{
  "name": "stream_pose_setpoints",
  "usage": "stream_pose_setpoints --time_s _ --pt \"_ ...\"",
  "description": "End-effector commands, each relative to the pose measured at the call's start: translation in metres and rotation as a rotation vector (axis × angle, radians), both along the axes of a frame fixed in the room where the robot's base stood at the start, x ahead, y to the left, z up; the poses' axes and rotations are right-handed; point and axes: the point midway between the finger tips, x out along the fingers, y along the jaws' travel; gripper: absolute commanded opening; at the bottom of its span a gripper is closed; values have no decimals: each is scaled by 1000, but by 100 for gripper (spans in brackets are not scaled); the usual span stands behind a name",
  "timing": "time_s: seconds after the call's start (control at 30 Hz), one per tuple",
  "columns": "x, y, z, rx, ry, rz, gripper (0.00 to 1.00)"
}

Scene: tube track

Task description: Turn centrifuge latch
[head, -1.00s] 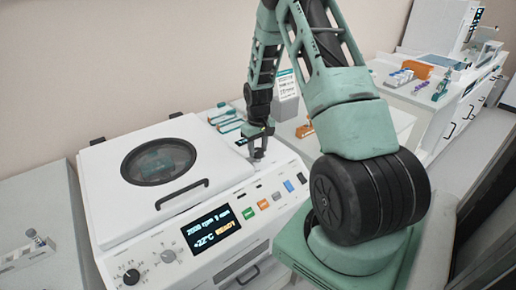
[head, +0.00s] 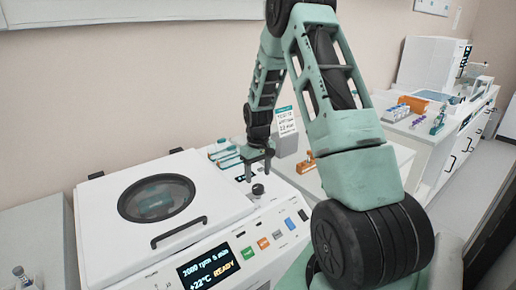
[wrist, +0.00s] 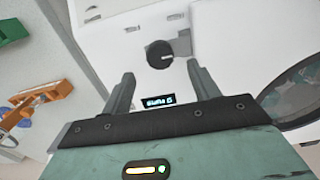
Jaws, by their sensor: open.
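The white centrifuge (head: 95,220) stands at the lower left in the head view, its lid (head: 205,190) down, with a round dark window and a black handle. A round black knob (head: 258,190), seemingly the latch, sits on the top to the right of the lid. It also shows in the wrist view as a black latch knob (wrist: 159,54) beside a grey plate. My gripper (wrist: 160,74) is open and empty, with the knob ahead of its fingertips and roughly centred between them. In the head view my gripper (head: 258,172) hangs just above the knob, apart from it.
The front panel has a lit display (head: 208,265) and coloured buttons (head: 263,243). Blue-and-white items (head: 224,155) and an orange holder (head: 306,163) lie behind and right of the centrifuge. A far bench (head: 440,140) holds racks and instruments. The lid handle (head: 180,232) stands up.

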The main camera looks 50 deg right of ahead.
Motion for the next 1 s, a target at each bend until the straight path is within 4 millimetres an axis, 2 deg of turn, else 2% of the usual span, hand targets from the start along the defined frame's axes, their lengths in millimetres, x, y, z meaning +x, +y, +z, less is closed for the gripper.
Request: stream_pose_setpoints --time_s 0.3,0.5,0.7,1.0 --pt "1 -1 74 -3 -4 -1 61" --pt "1 -1 108 -3 -3 -1 61" --pt "0 0 122 0 0 -1 61" --pt "0 0 124 0 0 -1 61"
